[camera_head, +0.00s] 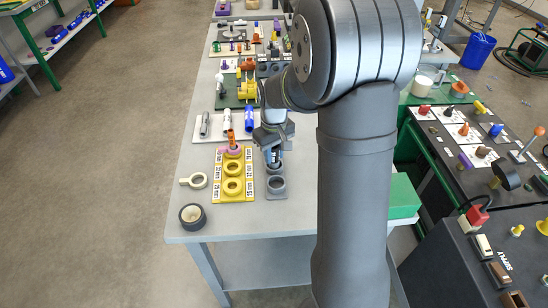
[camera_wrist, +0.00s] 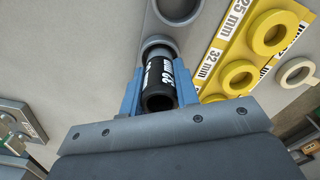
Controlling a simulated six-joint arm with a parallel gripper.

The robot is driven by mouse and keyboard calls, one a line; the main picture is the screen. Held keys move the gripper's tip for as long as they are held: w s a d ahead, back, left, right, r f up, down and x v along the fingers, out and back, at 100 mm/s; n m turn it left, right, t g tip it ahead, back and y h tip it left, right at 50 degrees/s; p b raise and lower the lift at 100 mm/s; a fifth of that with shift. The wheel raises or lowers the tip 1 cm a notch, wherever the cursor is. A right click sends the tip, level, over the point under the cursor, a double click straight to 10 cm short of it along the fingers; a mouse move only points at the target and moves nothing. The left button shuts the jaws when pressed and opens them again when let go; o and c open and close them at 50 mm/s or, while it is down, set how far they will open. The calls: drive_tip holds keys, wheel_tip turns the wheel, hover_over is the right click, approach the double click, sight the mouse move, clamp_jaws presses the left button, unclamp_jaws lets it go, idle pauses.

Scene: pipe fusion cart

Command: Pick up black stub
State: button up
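The black stub (camera_wrist: 158,85) is a short tube with white "32 mm" lettering. In the wrist view it lies between the blue fingers of my gripper (camera_wrist: 160,92), its open end toward the camera. Little or no gap shows on either side, so I cannot tell whether the fingers press on it. Its far end meets a grey ring-shaped socket (camera_wrist: 158,43); whether it is seated there is unclear.
A yellow size-marked rack (camera_head: 234,199) with rings stands just left of the grey holder. A black tape roll (camera_head: 192,216) and a cream ring (camera_head: 194,180) lie further left. The table's front edge is clear.

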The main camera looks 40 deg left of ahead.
drive_tip(key=shift+r, duration=0.45)
drive_tip(key=r, duration=0.3)
drive_tip(key=shift+w+d+r, duration=0.2)
drive_tip(key=shift+d+r, duration=0.15)
drive_tip(key=shift+r, duration=0.05)
drive_tip(key=w+d+r, duration=0.4)
drive_tip(key=d+r, duration=0.2)
drive_tip(key=d, duration=0.4)
drive_tip(key=shift+n, duration=0.8)
drive_tip(key=s+a, duration=0.2)
drive_tip(key=a, duration=0.1)
drive_tip(key=s+a, duration=0.2)
drive_tip(key=a, duration=0.2)
drive_tip(key=s+a, duration=0.1)
drive_tip(key=a, duration=0.3)
drive_tip(key=shift+s+f, duration=0.2)
drive_tip(key=shift+s, duration=0.2)
drive_tip(key=shift+n, duration=0.7)
drive_tip(key=s+a, duration=0.2)
drive_tip(key=a, duration=0.1)
drive_tip(key=s+a, duration=0.2)
drive_tip(key=s, duration=0.1)
drive_tip(key=s+a+f, duration=0.1)
drive_tip(key=s+a, duration=0.1)
drive_tip(key=a, duration=0.1)
drive_tip(key=shift+s+a, duration=0.25)
drive_tip(key=shift+a, duration=0.05)
drive_tip(key=shift+f, duration=2.75)
